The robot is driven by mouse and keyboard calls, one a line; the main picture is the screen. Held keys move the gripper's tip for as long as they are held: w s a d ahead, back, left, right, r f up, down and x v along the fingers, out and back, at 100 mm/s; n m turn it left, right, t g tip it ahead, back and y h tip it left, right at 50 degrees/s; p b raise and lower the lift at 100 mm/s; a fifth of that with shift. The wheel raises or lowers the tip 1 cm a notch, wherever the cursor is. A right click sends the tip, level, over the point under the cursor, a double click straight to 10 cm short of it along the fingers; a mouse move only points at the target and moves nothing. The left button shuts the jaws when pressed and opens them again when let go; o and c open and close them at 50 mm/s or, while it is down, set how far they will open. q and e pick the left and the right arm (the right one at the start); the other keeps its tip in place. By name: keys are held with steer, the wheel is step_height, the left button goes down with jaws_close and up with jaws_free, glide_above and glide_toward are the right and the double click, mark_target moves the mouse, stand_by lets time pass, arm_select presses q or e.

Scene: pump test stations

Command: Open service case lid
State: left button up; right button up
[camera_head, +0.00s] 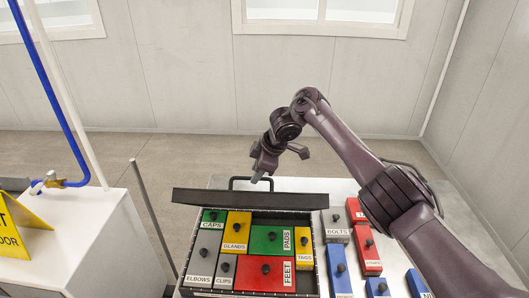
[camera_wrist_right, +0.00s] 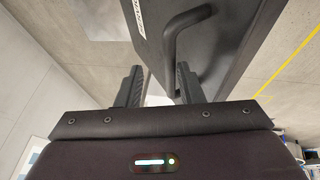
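The service case (camera_head: 318,250) is a black box on the pale table, and its inside is visible. Its dark lid (camera_head: 200,197) stands raised at the far side, seen nearly edge-on, with a black handle (camera_head: 232,181) at its top. In the right wrist view the lid (camera_wrist_right: 225,35) is a dark panel with a white label, and the handle (camera_wrist_right: 172,40) curves out from it. My right gripper (camera_head: 264,178) is just above and behind the lid, by the handle. Its fingers (camera_wrist_right: 157,88) are apart, with the handle beyond the tips, near the right-hand finger. My left gripper is out of view.
Labelled coloured blocks with black knobs fill the case, such as the red FEET block (camera_head: 255,278). More blocks, including BOLTS (camera_head: 336,228), stand right of it. A white cabinet (camera_head: 110,240) with a blue pipe (camera_head: 50,90) and yellow sign (camera_head: 20,230) is at left.

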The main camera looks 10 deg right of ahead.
steer(key=w+d+r+p, duration=0.3)
steer(key=r+p, duration=0.1)
steer(key=r, duration=0.1)
steer(key=shift+d+r, duration=0.25)
steer(key=shift+d, duration=0.15)
stand_by(0.6)
